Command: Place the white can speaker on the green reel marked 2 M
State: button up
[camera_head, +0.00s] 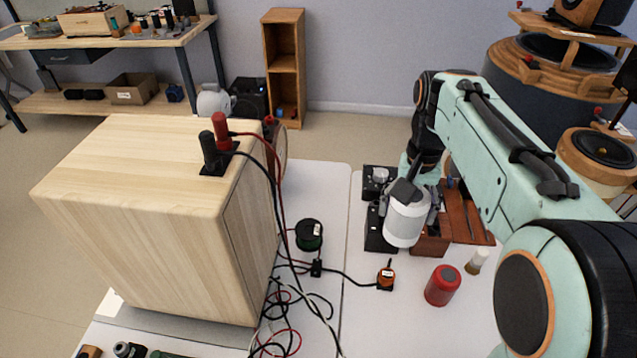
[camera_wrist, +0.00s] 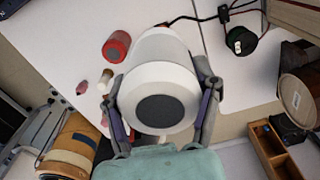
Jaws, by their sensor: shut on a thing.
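The white can speaker (camera_head: 404,222) is held in the air above the right-hand table in the head view. In the wrist view the white can speaker (camera_wrist: 158,80) fills the middle, its dark round end facing the camera. My gripper (camera_wrist: 160,88) is shut on it, a finger on each side; in the head view my gripper (camera_head: 408,194) is partly hidden by the can. The dark green reel (camera_head: 309,235) stands on the white table to the left of the can, beside the wooden cabinet. The reel (camera_wrist: 243,40) also shows at the upper right of the wrist view, with a white label too small to read.
The large wooden cabinet (camera_head: 150,215) with red and black plugs stands left of the reel. Cables (camera_head: 290,305) lie in front of the reel. A red can (camera_head: 443,285), a small orange-topped item (camera_head: 386,276) and dark boxes (camera_head: 379,235) stand near the held can.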

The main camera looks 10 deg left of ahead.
jog(key=w+a+f+m, duration=0.3)
jog(key=w+a+m, duration=0.3)
jog(key=w, duration=0.5)
jog(key=m, duration=0.6)
send_over(309, 229)
notch_tip(309, 229, down, 10)
jog(key=shift+f, duration=3.65)
jog(key=o, duration=1.3)
jog(key=shift+f, duration=0.1)
jog(key=shift+c, duration=0.2)
